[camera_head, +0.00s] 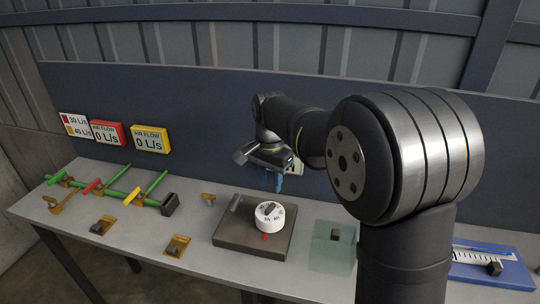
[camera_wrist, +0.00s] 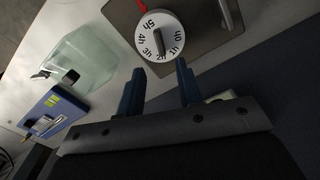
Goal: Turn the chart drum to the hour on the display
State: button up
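The chart drum (camera_head: 269,216) is a white round dial with a dark grip bar on top. It sits on a dark square base plate (camera_head: 225,240). In the wrist view the drum (camera_wrist: 177,22) shows hour marks from 0h to 5h. A red pointer (camera_wrist: 141,5) on the plate lies nearest the 5h mark. My gripper (camera_head: 276,182) hangs above and behind the drum; in the wrist view my gripper (camera_wrist: 160,68) has its blue fingers apart, with nothing between them. A small pale panel (camera_head: 297,165) behind my gripper is mostly hidden; I cannot read any hour on it.
A dark lever (camera_head: 235,203) stands on the plate's back left corner. A clear greenish box (camera_head: 333,252) stands right of the plate, a blue tray (camera_head: 490,270) farther right. Green pipes with coloured handles (camera_head: 112,190) lie left, below air-flow displays (camera_head: 150,139). A wall panel rises behind.

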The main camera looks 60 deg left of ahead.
notch_tip(320, 180, up, 9)
send_over(270, 206)
jog(key=shift+d, duration=0.1)
dwell(0.6)
notch_tip(270, 206, down, 18)
jog(key=shift+r, duration=0.2)
dwell(0.4)
jog(key=shift+r, duration=0.15)
